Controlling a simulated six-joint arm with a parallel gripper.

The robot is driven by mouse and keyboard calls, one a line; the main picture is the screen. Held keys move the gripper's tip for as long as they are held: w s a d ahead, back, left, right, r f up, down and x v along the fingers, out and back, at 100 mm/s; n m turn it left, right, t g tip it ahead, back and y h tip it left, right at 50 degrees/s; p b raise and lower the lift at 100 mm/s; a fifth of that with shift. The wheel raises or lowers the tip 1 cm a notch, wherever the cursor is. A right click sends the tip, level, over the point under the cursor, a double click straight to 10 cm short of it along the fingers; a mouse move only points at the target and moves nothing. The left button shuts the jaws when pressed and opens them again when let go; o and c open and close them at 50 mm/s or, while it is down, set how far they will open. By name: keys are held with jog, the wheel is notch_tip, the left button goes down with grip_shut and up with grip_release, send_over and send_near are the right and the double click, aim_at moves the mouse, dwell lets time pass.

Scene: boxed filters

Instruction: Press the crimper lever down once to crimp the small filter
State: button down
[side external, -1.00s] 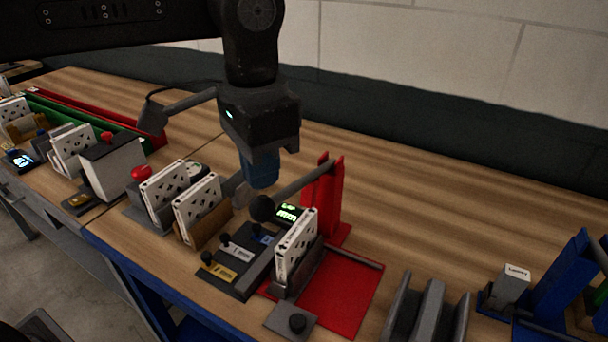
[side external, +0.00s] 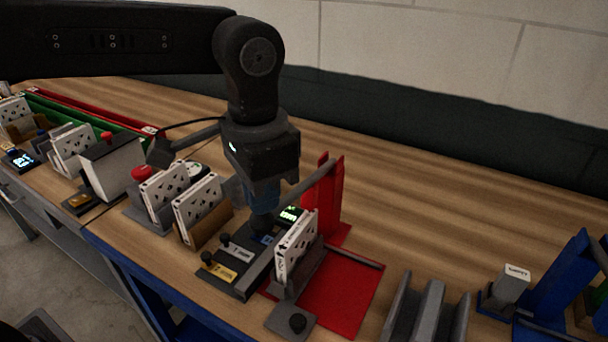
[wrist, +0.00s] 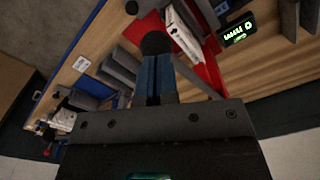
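The crimper has a red upright (side external: 326,200) and a red base plate (side external: 345,295). Its grey lever (side external: 300,191) slopes down from the upright to a black ball knob (side external: 262,223). My gripper (side external: 263,208) is over the knob with its blue fingers pointing down, and the tips appear to touch it. In the wrist view my gripper's fingers (wrist: 155,75) lie side by side, shut, with the knob (wrist: 156,43) just beyond their tips. A white filter (side external: 296,245) stands upright in a grey holder on the crimper; its edge also shows in the wrist view (wrist: 182,35).
A lit green display (side external: 288,214) sits beside the lever. A black panel with small knobs (side external: 235,262) lies in front. White filters (side external: 197,208) stand in holders to the left. Grey slotted blocks (side external: 428,310) and a blue frame (side external: 560,275) stand right. The bench behind is clear.

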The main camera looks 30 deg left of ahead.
jog(key=shift+f, duration=1.4)
jog(key=shift+r, duration=5.05)
